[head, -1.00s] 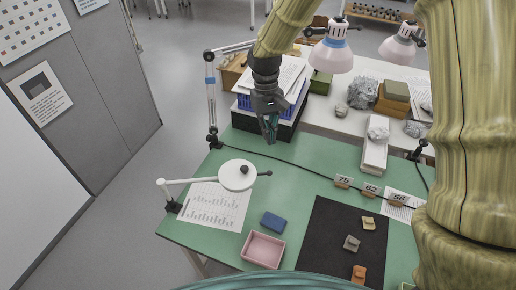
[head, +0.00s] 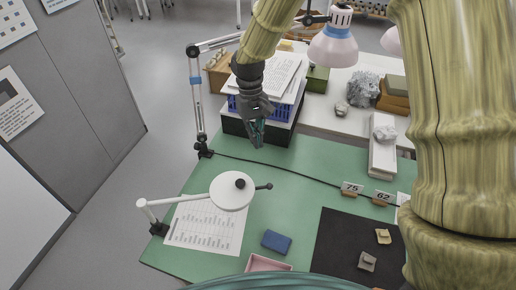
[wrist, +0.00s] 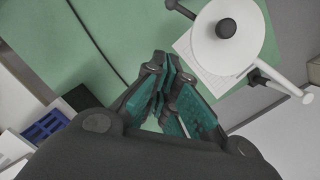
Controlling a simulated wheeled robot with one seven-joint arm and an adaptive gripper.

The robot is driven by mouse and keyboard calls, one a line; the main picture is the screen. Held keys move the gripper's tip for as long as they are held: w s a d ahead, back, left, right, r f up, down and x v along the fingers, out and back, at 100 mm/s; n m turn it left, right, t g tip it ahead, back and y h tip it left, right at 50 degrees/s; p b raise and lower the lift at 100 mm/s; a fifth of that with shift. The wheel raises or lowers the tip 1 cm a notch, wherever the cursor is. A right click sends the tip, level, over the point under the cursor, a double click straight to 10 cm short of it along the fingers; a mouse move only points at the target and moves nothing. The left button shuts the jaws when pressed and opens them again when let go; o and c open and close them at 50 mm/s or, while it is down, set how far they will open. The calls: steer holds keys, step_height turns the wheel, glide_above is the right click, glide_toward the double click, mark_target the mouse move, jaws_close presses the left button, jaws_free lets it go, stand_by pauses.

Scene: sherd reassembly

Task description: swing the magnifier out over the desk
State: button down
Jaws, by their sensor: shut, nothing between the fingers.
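The magnifier (head: 231,192) is a round white head with a dark knob on top and a small dark-tipped handle on its right. Its white arm (head: 178,201) runs left to a dark clamp on the left edge of the green desk (head: 310,171). The head hangs over a printed sheet near that edge. In the wrist view the magnifier (wrist: 228,32) is at the upper right, apart from the fingers. My gripper (head: 257,140) is shut and empty above the desk's far part, beyond the magnifier; its teal finger pads (wrist: 170,104) show in the wrist view.
A blue block (head: 277,241) and a pink tray (head: 268,264) lie right of the printed sheet. A black mat (head: 340,240) holds sherds. A lamp (head: 333,46) and stacked papers (head: 272,75) stand at the back. A cable crosses the desk. The middle of the desk is clear.

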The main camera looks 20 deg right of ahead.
steer(key=s+f+p, duration=0.5)
steer(key=s+f, duration=0.1)
steer(key=f, duration=0.3)
steer(key=shift+d+f, duration=0.3)
steer(key=shift+d, duration=0.1)
